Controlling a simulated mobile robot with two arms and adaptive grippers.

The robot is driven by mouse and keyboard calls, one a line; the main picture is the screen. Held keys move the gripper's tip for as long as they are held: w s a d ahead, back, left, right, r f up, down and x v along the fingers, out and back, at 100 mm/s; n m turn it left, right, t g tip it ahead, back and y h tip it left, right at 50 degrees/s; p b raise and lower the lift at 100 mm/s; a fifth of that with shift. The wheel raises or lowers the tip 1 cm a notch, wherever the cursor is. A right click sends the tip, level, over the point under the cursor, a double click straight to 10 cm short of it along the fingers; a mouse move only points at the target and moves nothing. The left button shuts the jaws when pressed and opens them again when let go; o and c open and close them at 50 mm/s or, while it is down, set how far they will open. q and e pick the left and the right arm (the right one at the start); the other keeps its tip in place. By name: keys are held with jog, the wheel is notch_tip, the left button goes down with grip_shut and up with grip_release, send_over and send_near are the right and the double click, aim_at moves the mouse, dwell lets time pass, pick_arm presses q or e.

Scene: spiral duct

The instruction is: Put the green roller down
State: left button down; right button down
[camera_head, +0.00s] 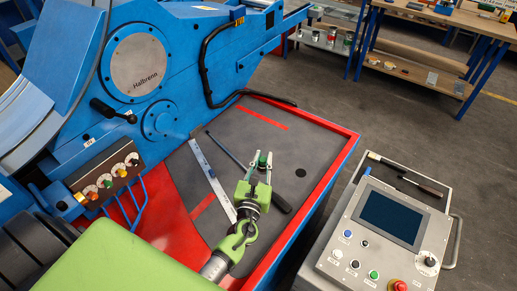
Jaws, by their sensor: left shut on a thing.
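The green roller (263,160) is a small dark green piece between the fingertips of my left gripper (259,161). The gripper is shut on it and hides part of it. The gripper is over the grey top (295,146) of the red-edged blue table. I cannot tell whether the roller touches the surface. My right gripper does not show.
A steel ruler (209,172) and a dark rod (226,150) lie left of my left gripper. A black-handled tool (280,202) lies just right of it. The blue machine (185,60) stands at the left. A control panel (390,222) stands at the right. The table's far right is clear.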

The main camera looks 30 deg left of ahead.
pick_arm(q)
jog(key=w+a+f+b, duration=0.2)
jog(key=w+f+b, duration=0.1)
jog(key=w+a+f+b, duration=0.3)
jog(key=w+b, duration=0.1)
jog(key=w+a+f+b, duration=0.2)
jog(key=w+f+b, duration=0.1)
jog(key=b, duration=0.1)
jog(key=shift+w+a, duration=0.15)
jog(key=shift+a, duration=0.1)
jog(key=shift+w+a+f+b, duration=0.15)
jog(key=shift+w+f+b, duration=0.05)
jog(key=shift+b, duration=0.35)
jog(key=f+b, duration=0.1)
jog(key=b, duration=0.1)
jog(key=f+b, duration=0.1)
jog(key=f, duration=0.1)
jog(key=shift+w+a+f+b, duration=0.15)
jog(key=shift+w+f+b, duration=0.05)
jog(key=shift+f+b, duration=0.15)
jog(key=shift+r, duration=0.2)
